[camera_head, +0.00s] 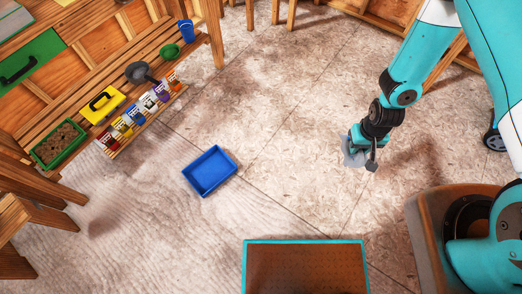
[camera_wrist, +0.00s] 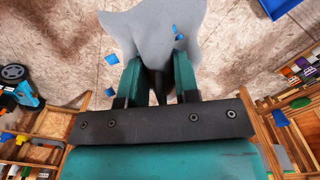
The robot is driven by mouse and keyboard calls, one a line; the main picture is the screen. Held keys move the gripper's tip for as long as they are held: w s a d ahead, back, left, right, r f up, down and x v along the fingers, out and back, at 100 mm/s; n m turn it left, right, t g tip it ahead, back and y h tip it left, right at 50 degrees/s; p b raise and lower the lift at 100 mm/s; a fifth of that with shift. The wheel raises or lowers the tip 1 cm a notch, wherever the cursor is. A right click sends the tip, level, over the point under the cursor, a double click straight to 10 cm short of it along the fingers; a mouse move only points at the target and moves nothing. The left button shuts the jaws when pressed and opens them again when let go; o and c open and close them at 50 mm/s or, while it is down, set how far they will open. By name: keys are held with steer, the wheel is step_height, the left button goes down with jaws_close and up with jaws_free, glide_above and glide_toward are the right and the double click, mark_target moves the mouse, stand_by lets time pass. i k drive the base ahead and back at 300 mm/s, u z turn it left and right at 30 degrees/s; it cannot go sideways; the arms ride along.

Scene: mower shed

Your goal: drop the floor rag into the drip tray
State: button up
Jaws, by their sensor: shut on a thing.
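In the head view the rag (camera_head: 354,155) shows as a small grey shape under my gripper (camera_head: 362,146), right of centre. The drip tray (camera_head: 209,171) is a blue, shallow, rectangular tray on the floor, to the left of my gripper. It looks empty. A corner of the blue tray (camera_wrist: 281,6) also shows at the top right of the wrist view.
A wooden slatted bench (camera_head: 160,42) at upper left holds a yellow case (camera_head: 103,104), a green planter (camera_head: 60,146), seed packets (camera_head: 148,101) and a blue bucket (camera_head: 186,33). A teal-edged brown panel (camera_head: 305,268) is at the bottom. Floor between gripper and tray is clear.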

mark_target(213, 170)
steer(key=u, duration=0.85)
steer(key=i, duration=0.95)
steer(key=u, duration=0.95)
